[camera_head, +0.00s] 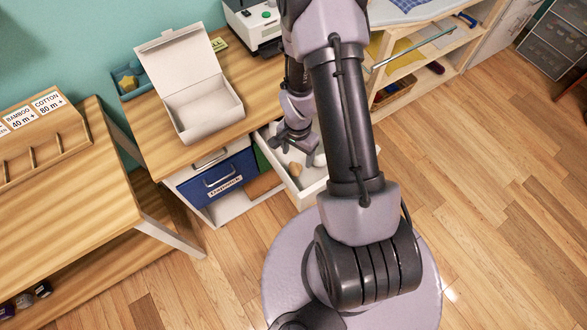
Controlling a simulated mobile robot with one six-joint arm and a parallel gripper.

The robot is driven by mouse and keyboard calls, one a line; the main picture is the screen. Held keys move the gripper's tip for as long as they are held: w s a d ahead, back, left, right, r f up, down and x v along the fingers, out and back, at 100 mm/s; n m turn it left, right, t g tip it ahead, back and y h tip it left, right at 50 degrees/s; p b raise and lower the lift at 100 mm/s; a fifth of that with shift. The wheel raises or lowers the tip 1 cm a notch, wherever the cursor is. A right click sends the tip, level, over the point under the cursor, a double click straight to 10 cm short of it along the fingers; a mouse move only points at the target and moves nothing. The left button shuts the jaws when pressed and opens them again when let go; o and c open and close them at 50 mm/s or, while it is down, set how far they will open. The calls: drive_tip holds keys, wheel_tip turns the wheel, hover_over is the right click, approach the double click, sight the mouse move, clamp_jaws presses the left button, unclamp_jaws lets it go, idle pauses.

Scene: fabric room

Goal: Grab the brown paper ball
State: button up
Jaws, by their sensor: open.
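A small brown paper ball (295,169) lies inside an open white drawer (307,190), close to the drawer's left side. My gripper (303,152) is over the same drawer, just above and to the right of the ball in the picture. Its jaws are open. I see no contact between the jaws and the ball, though the exact height of the jaws is hard to tell. My arm hides the right part of the drawer.
An open white box (203,108) stands on the wooden desk (150,140) above the drawers. A closed blue drawer (222,176) is left of the open one. A wooden table (70,215) is at the left. Shelves (425,60) stand at upper right. The floor at right is clear.

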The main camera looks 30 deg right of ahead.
sight(295, 166)
drive_tip(key=shift+f, duration=0.95)
drive_tip(key=f+b, duration=0.2)
drive_tip(key=f, duration=0.1)
drive_tip(key=a+f+b, duration=0.1)
drive_tip(key=shift+s+f, duration=0.25)
drive_tip(key=shift+f, duration=0.25)
drive_tip(key=shift+r, duration=0.15)
drive_tip(key=shift+c, duration=0.5)
drive_tip(key=c, duration=1.3)
